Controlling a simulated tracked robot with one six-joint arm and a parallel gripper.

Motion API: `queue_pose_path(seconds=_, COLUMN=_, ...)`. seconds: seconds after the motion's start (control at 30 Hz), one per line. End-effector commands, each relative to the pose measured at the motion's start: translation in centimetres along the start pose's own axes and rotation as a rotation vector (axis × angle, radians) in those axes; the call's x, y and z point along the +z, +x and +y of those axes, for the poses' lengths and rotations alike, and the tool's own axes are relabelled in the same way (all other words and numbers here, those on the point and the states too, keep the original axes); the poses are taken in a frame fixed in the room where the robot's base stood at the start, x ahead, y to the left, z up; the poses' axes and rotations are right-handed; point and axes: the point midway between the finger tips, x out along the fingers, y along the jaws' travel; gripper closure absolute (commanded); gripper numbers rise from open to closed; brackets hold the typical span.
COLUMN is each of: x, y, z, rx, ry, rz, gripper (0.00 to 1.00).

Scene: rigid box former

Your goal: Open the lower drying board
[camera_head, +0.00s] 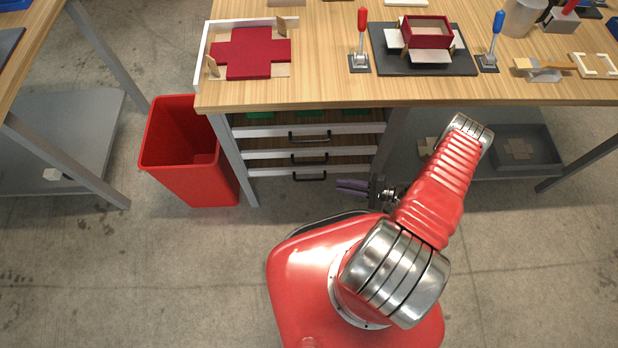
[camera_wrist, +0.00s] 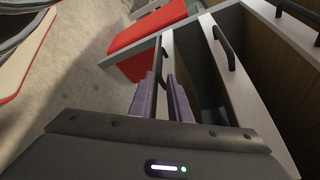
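The lower drying board (camera_head: 262,172) is the bottom of the stacked boards under the table, with a white front edge and a dark bar handle (camera_head: 308,177). In the wrist view its white front (camera_wrist: 170,48) stands beside the dark handle bar (camera_wrist: 158,50). My gripper (camera_head: 338,187) is low in front of the boards, its purple fingers pointing left, just right of the handle in the head view. In the wrist view the fingers (camera_wrist: 166,84) are apart and the handle bar lies close to the left finger. I cannot tell whether they touch.
The middle handle (camera_wrist: 223,47) and upper handle (camera_head: 309,138) are above the lower one. A red bin (camera_head: 185,150) stands left of the boards. A grey table leg (camera_head: 232,160) stands between them. Floor (camera_head: 190,270) in front is clear.

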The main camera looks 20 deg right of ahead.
Motion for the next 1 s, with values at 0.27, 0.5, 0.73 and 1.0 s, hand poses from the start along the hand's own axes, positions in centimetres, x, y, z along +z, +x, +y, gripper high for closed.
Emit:
queue_pose_path(seconds=0.27, x=0.1, y=1.0, z=0.0, rx=0.003, ry=0.0, rz=-0.005, gripper=0.83)
queue_pose_path(seconds=0.5, x=0.1, y=3.7, z=0.1, rx=0.004, ry=-0.001, rz=-0.007, gripper=0.83)
queue_pose_path(seconds=0.73, x=0.2, y=6.5, z=0.1, rx=0.005, ry=-0.001, rz=-0.008, gripper=0.83)
queue_pose_path(seconds=1.0, x=0.2, y=9.8, z=0.1, rx=0.005, ry=-0.001, rz=-0.008, gripper=0.83)
